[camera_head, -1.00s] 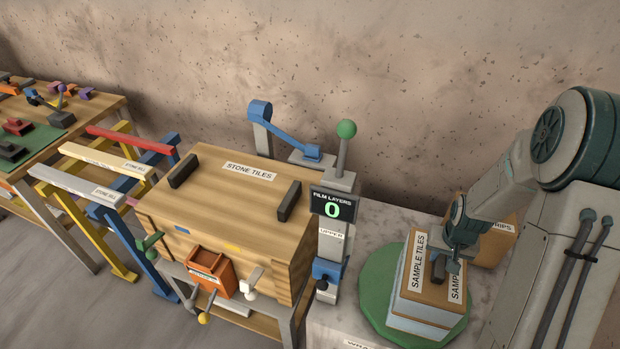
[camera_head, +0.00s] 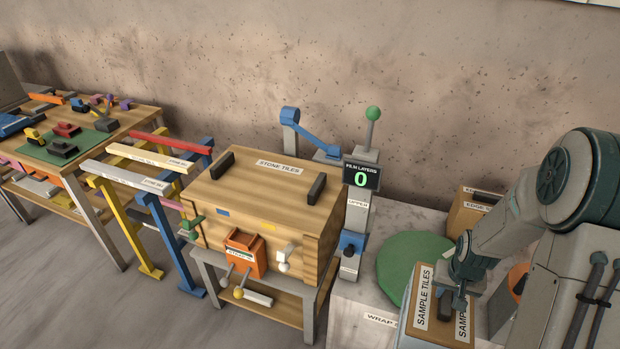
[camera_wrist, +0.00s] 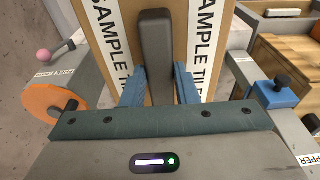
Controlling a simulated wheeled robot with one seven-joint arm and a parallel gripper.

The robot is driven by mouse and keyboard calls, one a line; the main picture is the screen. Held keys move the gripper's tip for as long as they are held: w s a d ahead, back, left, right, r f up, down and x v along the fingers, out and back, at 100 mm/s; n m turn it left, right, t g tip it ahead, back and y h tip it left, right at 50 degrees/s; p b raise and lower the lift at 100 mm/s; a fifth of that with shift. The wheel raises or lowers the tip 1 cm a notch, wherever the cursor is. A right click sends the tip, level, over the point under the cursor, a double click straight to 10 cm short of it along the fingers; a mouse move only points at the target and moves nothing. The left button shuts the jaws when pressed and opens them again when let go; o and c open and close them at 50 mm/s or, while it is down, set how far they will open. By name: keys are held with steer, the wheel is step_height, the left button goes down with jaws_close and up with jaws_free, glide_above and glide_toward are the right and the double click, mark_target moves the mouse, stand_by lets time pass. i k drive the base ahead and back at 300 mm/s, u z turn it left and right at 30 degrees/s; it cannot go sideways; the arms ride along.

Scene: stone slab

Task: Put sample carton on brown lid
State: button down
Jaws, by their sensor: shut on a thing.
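The sample carton (camera_head: 428,327), tan on top with white SAMPLE TILES labels, is at the lower right of the head view. My gripper (camera_head: 461,298) is at its top, with blue fingers shut on its dark upright handle. In the wrist view the carton (camera_wrist: 183,60) is held between the fingers (camera_wrist: 160,88). It is in front of the green disc and hides part of it; its underside is cut off. The brown lid (camera_head: 262,190) is the wooden top of the STONE TILES crate, left of the carton, with two dark handles and clear wood between them.
The green disc (camera_head: 405,262) is bare on the stone slab. A post with a film-layer display (camera_head: 361,177) reading 0 and a green-knobbed lever stands between crate and disc. A cardboard box (camera_head: 468,214) stands behind. Colored rails (camera_head: 150,157) and a cluttered table are left.

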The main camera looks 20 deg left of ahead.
mark_target(269, 191)
steer(key=z, duration=1.9)
steer(key=k, duration=1.8)
steer(key=u, duration=2.15)
steer(key=i, duration=0.5)
steer(key=u, duration=0.1)
